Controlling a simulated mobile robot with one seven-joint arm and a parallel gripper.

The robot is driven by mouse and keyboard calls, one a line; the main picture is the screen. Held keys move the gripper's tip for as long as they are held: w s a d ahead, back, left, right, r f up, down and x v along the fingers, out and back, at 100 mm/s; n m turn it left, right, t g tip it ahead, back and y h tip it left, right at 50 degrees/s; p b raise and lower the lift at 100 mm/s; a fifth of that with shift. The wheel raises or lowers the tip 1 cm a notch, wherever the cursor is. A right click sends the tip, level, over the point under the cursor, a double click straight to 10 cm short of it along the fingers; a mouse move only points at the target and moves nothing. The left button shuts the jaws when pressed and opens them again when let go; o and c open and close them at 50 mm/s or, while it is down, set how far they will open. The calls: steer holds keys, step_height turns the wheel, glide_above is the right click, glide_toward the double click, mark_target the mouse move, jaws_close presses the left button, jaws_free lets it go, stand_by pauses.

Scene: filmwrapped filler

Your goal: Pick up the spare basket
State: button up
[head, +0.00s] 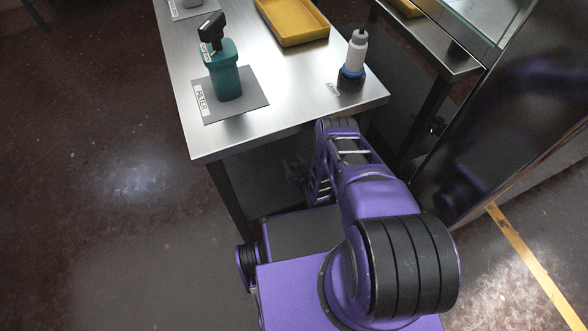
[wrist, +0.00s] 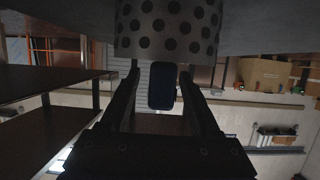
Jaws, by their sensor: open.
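My gripper (wrist: 159,74) shows in the wrist view with two dark fingers apart. A grey, rounded thing with rows of black dots or holes (wrist: 168,30) is at the top, at or just beyond the fingertips. It looks like a perforated basket, cut off by the frame. A dark rounded piece (wrist: 162,88) stands between the fingers, against its lower edge; it may be its handle. I cannot tell whether either finger touches it. In the head view my gripper is hidden behind my purple arm and the table edge, and no basket shows clearly.
In the head view, a steel table (head: 310,108) carries a teal container with a black top (head: 225,75) on a grey mat (head: 252,96), a yellow tray (head: 303,38) and a white bottle (head: 356,55). The wrist view shows dark shelves (wrist: 50,80) left and a cardboard box (wrist: 262,74) right.

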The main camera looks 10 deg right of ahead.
steer(key=shift+s, duration=0.1)
jaws_close()
stand_by(0.4)
